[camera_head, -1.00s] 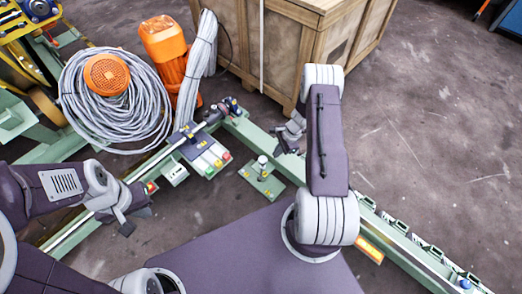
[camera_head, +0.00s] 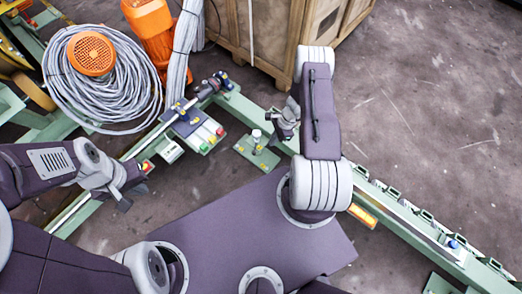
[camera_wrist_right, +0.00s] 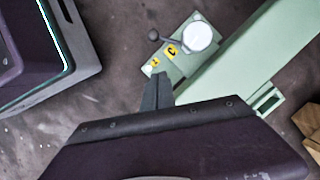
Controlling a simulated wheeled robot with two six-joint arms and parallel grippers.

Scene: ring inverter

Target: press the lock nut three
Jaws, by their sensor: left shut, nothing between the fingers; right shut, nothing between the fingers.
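No part that I can pick out for certain as lock nut three shows. A small green plate (camera_head: 246,149) with a short post and a pale round cap (camera_head: 256,134) stands on the floor side of the green rail. In the right wrist view, a green plate with yellow labels (camera_wrist_right: 172,50) carries a white round cap (camera_wrist_right: 198,36) and a dark ball-ended lever (camera_wrist_right: 154,35). My right gripper (camera_head: 284,124) is shut and empty, just right of the post; its fingers (camera_wrist_right: 160,80) point toward the labelled plate, apart from it. My left gripper (camera_head: 128,194) is shut and empty at left.
A button panel (camera_head: 203,132) sits on the left rail. A grey cable coil (camera_head: 95,105), an orange motor (camera_head: 150,32) and a wooden crate (camera_head: 275,35) stand behind. A green rail (camera_head: 415,228) runs to the lower right. Floor at right (camera_head: 430,100) is mostly clear.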

